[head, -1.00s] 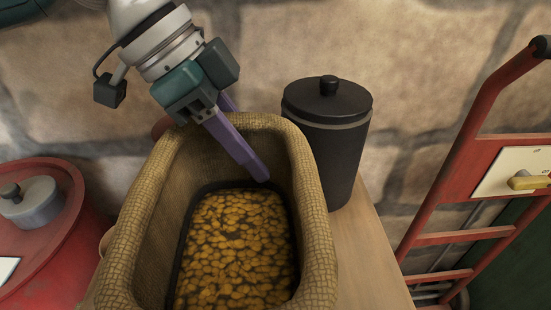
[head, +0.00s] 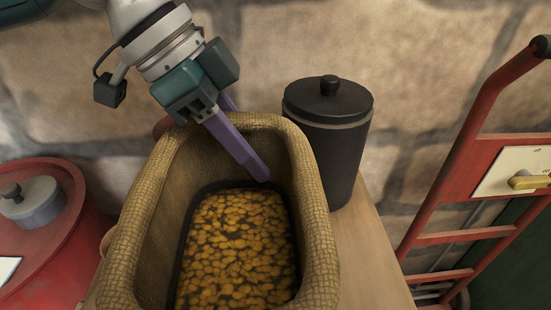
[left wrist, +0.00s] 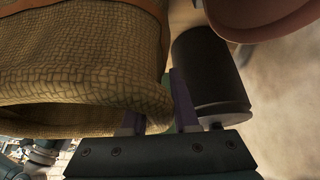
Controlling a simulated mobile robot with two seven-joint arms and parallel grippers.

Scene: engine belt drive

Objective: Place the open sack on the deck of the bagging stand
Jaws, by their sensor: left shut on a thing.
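The open sack (head: 318,235) is woven tan burlap with a thick rolled rim, and stands mouth up at the lower middle of the head view. Golden-brown lumps (head: 238,240) show inside it within a dark-edged opening. My left gripper (head: 238,146) is shut on the far rim of the sack, one purple finger inside the mouth and the other largely hidden behind the wall. In the left wrist view the sack (left wrist: 75,65) fills the left, with its rim at the gripper (left wrist: 160,112). The sack's underside is hidden in the head view. I cannot identify the bagging stand's deck. My right gripper is out of view.
A black lidded canister (head: 328,145) stands close right of the sack, near a wooden surface (head: 370,255). A red round container (head: 50,240) is at left. A red tubular frame (head: 470,170) with a yellow-handled switch (head: 525,183) is at right. A stone wall lies behind.

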